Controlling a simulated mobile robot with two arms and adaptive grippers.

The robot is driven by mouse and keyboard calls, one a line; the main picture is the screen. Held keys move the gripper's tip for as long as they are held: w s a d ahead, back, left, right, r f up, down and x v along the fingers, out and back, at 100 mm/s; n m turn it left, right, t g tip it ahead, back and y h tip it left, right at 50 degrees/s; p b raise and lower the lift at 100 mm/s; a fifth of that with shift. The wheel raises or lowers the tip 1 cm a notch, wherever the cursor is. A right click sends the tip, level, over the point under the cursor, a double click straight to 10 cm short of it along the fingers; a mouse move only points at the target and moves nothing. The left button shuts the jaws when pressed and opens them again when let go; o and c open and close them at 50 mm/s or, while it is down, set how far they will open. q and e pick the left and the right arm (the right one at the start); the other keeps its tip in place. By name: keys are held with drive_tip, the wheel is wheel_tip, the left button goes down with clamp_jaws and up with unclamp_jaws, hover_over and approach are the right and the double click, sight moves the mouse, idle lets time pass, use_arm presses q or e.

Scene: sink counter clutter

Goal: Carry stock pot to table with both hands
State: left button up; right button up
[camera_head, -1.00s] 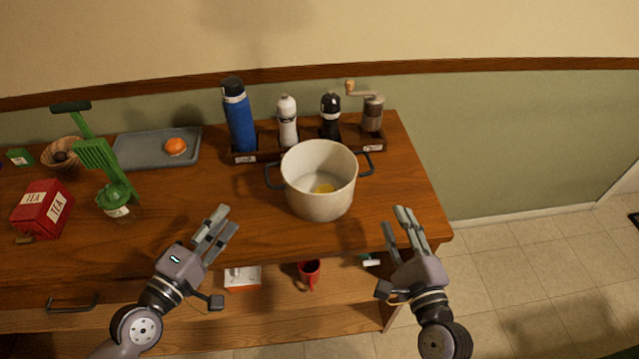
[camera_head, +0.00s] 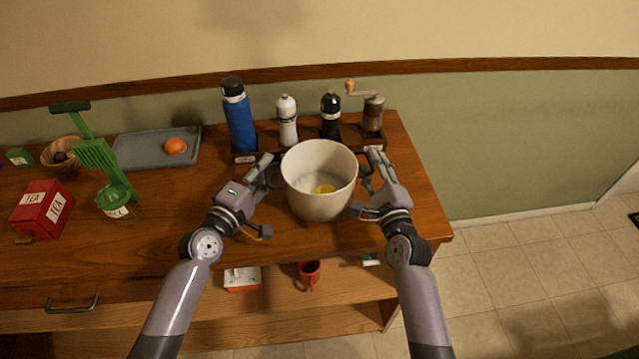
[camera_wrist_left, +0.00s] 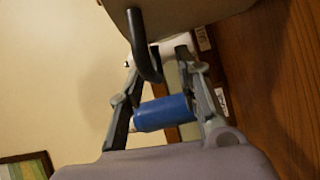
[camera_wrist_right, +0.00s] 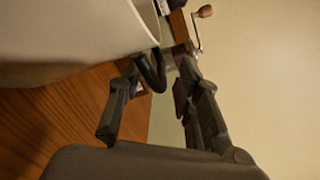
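My left gripper (camera_head: 265,168) is at the pot's left handle; in the left wrist view that handle (camera_wrist_left: 144,50) comes down between the two spread fingers. My right gripper (camera_head: 374,164) is at the right handle; in the right wrist view that handle (camera_wrist_right: 154,72) lies between its spread fingers. Both grippers are open and not closed on the handles.
Behind the pot stand a blue bottle (camera_head: 239,120), a white shaker (camera_head: 287,122), a black shaker (camera_head: 330,118) and a grinder (camera_head: 372,115). A red mug (camera_head: 309,270) sits below.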

use_arm(q)
drive_tip(key=shift+w+d, duration=0.25)
drive_tip(key=shift+w, duration=0.15)
use_arm(e)
drive_tip(key=shift+w+a, duration=0.1)
drive_tip(key=shift+w, duration=0.4)
use_arm(q)
drive_tip(key=shift+c, duration=0.4)
use_arm(e)
drive_tip(key=shift+c, duration=0.5)
use_arm(q)
clamp_jaws()
use_arm(e)
clamp_jaws()
drive_tip(key=shift+r, duration=0.1)
use_arm(q)
drive_tip(key=shift+a, duration=0.1)
drive_tip(key=shift+r, duration=0.25)
use_arm(e)
drive_tip(key=shift+r, duration=0.15)
